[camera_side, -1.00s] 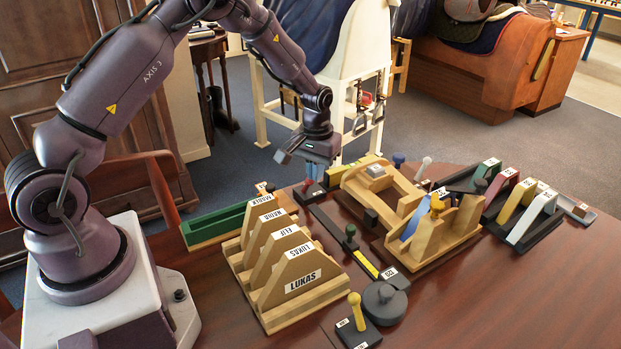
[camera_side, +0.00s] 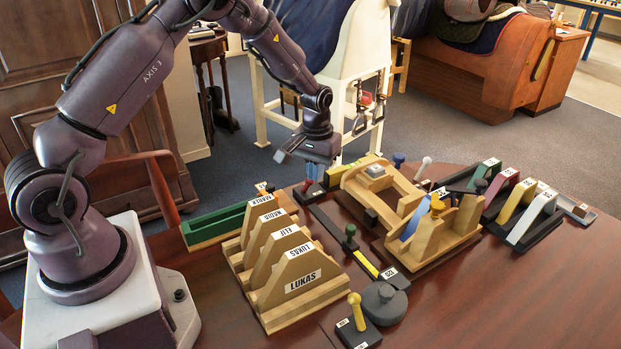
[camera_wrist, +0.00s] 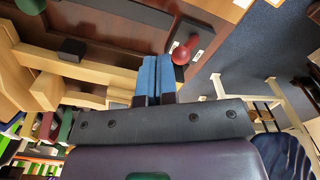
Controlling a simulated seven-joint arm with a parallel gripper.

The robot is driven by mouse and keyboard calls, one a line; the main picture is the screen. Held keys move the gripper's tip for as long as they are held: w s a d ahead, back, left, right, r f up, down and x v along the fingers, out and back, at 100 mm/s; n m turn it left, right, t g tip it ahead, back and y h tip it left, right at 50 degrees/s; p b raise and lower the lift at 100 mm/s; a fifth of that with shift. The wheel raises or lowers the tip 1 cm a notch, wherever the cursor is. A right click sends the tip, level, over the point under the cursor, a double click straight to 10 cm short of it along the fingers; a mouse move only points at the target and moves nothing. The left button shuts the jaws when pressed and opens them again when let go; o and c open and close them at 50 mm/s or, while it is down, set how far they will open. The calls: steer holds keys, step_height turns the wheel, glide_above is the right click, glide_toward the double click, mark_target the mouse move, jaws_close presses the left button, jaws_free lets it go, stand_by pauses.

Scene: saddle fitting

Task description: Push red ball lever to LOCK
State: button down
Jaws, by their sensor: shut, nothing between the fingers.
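The red ball lever (camera_wrist: 182,53) stands on a small dark plate (camera_wrist: 202,38) with white labels at both sides; their words are too small to read. In the wrist view the ball is just right of my fingertips. It is close beside them; I cannot tell whether they touch. In the side view the red ball (camera_side: 307,186) is small and partly hidden by my fingers. My gripper (camera_wrist: 153,62) has its two blue fingers together with nothing between them. In the side view my gripper (camera_side: 314,178) points down at the table's far edge.
A wooden saddle frame (camera_side: 382,195) stands right of the lever. A green tray (camera_side: 215,226) and labelled wooden racks (camera_side: 290,270) are at left and front. A green-knobbed lever (camera_side: 350,232) and a yellow lever (camera_side: 356,312) stand nearer. Open floor lies beyond the table edge.

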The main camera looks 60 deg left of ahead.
steer(key=shift+f, duration=1.6)
stand_by(0.5)
steer(key=shift+a, duration=0.3)
steer(key=shift+s+a+f, duration=0.15)
steer(key=shift+a, duration=1.25)
steer(key=shift+d, duration=0.15)
steer(key=shift+d, duration=0.45)
steer(key=shift+r, duration=3.7)
